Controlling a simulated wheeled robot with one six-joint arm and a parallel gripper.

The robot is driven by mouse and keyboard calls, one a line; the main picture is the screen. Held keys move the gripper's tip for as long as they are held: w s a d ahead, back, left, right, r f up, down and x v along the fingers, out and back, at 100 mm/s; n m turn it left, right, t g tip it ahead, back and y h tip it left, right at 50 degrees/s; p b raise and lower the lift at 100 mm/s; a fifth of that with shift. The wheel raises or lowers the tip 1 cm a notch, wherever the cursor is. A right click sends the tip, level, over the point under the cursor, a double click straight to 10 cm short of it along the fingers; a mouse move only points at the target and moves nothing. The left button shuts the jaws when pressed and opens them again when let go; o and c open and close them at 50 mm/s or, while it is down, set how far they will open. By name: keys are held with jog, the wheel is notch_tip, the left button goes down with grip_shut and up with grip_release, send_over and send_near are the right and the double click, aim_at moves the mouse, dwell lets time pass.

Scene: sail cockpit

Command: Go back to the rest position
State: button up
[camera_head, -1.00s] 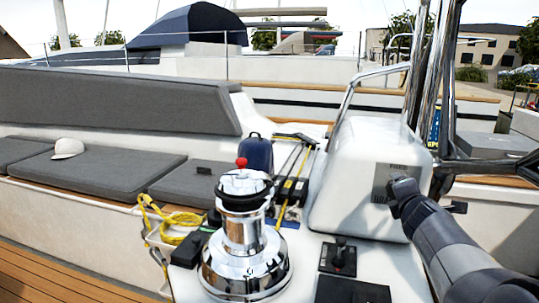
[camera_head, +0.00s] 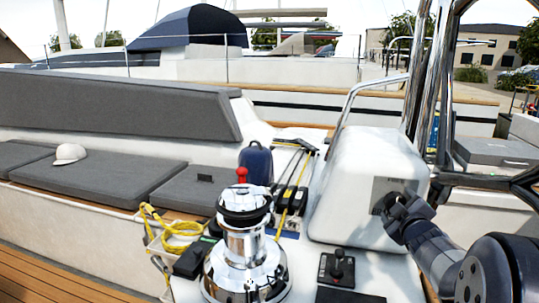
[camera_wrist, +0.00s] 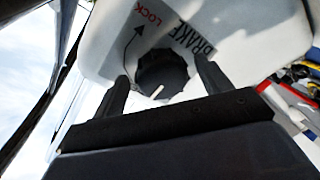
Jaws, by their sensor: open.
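In the head view, my gripper (camera_head: 396,203) is at the face of the white pedestal (camera_head: 362,170), beside a small grey label plate. My arm reaches it from the lower right. In the wrist view, my gripper (camera_wrist: 161,76) is open, with one black finger on each side of a black ridged knob (camera_wrist: 162,72) with a white pointer mark. Gaps show between the fingers and the knob. The depth between fingertips and knob is hard to judge. The panel around it reads LOCK and BRAKE, with a curved arrow. In the head view my gripper hides the knob.
Yellow rope (camera_head: 175,230) lies left.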

jog(key=m+t+p, duration=0.1)
jog(key=m+p, duration=0.2)
jog(key=m, duration=0.4)
jog(key=shift+f+m, duration=0.15)
jog(key=shift+m, duration=0.15)
jog(key=shift+a, duration=0.1)
